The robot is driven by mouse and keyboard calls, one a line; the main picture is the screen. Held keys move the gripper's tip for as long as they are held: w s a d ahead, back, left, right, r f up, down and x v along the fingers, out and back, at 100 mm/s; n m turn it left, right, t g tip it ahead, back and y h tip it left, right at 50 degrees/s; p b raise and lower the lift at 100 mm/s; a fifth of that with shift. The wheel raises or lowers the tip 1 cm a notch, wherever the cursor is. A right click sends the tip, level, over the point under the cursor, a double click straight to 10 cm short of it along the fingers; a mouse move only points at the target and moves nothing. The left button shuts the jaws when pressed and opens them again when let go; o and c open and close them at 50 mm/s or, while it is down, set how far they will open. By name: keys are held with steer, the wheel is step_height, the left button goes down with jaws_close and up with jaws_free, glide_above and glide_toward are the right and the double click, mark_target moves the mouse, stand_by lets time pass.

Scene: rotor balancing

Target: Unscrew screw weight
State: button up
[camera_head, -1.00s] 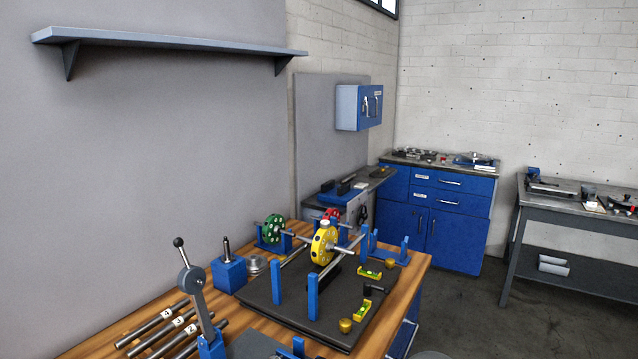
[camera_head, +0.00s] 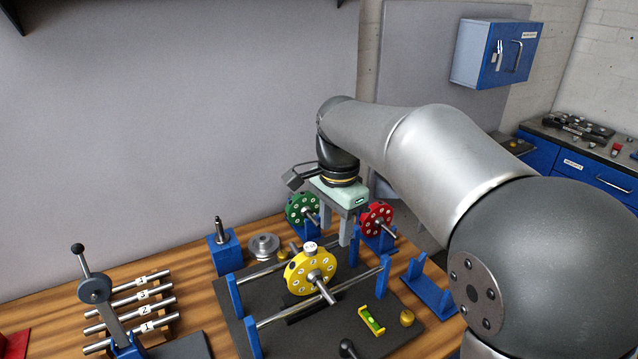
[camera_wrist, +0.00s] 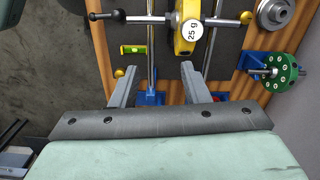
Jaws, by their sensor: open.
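The yellow rotor (camera_head: 304,278) sits on a steel shaft across the two rails of the balancing stand. A light-topped screw weight (camera_head: 310,247) stands upright on the rotor's top. In the wrist view its white face (camera_wrist: 193,30) reads 25 g, over the yellow rotor edge (camera_wrist: 178,42). My gripper (camera_head: 334,236) is open and empty, pointing down, behind and to the right of the screw weight and apart from it. In the wrist view the fingertips (camera_wrist: 160,66) are spread, with the weight beyond the right finger.
A green rotor (camera_head: 301,209) and a red rotor (camera_head: 376,218) stand on blue supports close behind the gripper. A yellow level (camera_head: 371,320) and a brass knob (camera_head: 407,318) lie at the right. Numbered shafts (camera_head: 130,312) and a lever (camera_head: 97,290) stand left.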

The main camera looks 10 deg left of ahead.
steer(key=m, duration=0.1)
glide_toward(310, 246)
steer(key=shift+s+d+f, duration=0.1)
steer(key=shift+d+f, duration=0.05)
steer(key=shift+f, duration=0.1)
steer(key=shift+a, duration=0.3)
step_height(310, 246, down, 8)
steer(key=b, duration=0.5)
steer(key=shift+b, duration=0.3)
steer(key=shift+r, duration=0.1)
steer(key=c, duration=0.8)
